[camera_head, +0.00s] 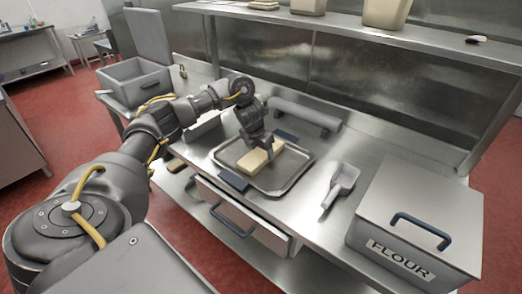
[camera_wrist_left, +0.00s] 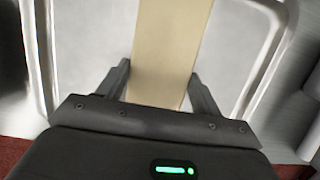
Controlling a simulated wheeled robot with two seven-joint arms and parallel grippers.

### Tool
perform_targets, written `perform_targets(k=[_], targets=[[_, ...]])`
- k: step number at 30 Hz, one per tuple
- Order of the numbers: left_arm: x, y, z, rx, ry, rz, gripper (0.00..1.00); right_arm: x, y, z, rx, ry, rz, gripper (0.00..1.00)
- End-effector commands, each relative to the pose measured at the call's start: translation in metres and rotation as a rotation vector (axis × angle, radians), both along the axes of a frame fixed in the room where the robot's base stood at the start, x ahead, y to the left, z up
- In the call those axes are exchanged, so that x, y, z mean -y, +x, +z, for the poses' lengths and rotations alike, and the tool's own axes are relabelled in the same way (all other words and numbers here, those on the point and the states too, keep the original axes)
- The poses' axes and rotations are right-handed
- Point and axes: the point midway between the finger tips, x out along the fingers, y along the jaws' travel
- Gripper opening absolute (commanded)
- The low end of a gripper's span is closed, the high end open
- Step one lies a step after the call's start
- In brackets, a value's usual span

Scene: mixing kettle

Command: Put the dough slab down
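The dough slab (camera_head: 252,161) is a pale yellow block inside the shallow metal tray (camera_head: 283,190) on the steel counter. My left gripper (camera_head: 268,150) points down at the slab. In the left wrist view, my left gripper (camera_wrist_left: 160,82) has one finger at each long side of the slab (camera_wrist_left: 170,50), with no clear gap, so it looks shut on it. The slab is low over the tray floor; whether it rests on the floor I cannot tell. The tray (camera_wrist_left: 250,100) also shows in this view. My right gripper is not in view.
A grey flour bin (camera_head: 420,215) stands at the right front, with a metal scoop (camera_head: 340,188) left of it. A grey rolling pin (camera_head: 305,115) lies behind the tray. An open grey box (camera_head: 135,82) stands at the counter's left end. A shelf (camera_head: 400,38) runs along the back.

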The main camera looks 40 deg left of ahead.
Motion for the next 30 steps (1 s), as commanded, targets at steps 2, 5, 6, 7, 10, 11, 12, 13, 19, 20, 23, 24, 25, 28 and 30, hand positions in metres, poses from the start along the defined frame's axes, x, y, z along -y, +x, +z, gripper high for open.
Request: perform_targets(k=[2, 5, 6, 7, 10, 11, 12, 13, 19, 20, 23, 24, 25, 28, 30], targets=[[0.000, 0.000, 0.000, -0.001, 0.000, 0.000, 0.76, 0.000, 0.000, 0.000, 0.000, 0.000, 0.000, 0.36], [0.000, 0.000, 0.000, -0.001, 0.000, 0.000, 0.87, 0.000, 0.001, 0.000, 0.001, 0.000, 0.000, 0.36], [0.000, 0.000, 0.000, -0.001, 0.000, 0.000, 0.87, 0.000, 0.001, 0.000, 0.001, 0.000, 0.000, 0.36], [0.000, 0.000, 0.000, -0.001, 0.000, 0.000, 0.87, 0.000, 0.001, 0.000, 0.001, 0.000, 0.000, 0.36], [0.000, 0.000, 0.000, -0.001, 0.000, 0.000, 0.87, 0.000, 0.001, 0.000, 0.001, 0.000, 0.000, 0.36], [0.000, 0.000, 0.000, -0.001, 0.000, 0.000, 0.87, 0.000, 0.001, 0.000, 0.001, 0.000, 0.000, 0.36], [0.000, 0.000, 0.000, -0.001, 0.000, 0.000, 0.87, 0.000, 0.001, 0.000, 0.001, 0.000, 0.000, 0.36], [0.000, 0.000, 0.001, 0.000, 0.000, 0.000, 0.87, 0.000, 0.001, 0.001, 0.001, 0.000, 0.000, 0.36], [-0.001, -0.004, 0.025, 0.005, 0.003, -0.002, 0.87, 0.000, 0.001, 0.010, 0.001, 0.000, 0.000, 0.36], [-0.001, -0.007, 0.031, 0.004, 0.003, -0.003, 0.87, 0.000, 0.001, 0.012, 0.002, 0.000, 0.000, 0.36], [-0.001, -0.013, 0.053, 0.005, 0.004, -0.003, 0.87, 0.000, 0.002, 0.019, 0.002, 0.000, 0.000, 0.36], [-0.001, -0.016, 0.061, 0.004, 0.003, -0.001, 0.87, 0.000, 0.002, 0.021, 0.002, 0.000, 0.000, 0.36], [0.000, -0.017, 0.067, 0.005, 0.004, -0.003, 0.87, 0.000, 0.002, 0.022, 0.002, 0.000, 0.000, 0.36], [0.000, -0.023, 0.085, 0.004, 0.003, -0.001, 0.87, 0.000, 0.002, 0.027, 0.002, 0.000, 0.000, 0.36], [0.000, -0.027, 0.096, 0.004, 0.003, -0.002, 0.87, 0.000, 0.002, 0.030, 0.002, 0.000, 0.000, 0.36]])
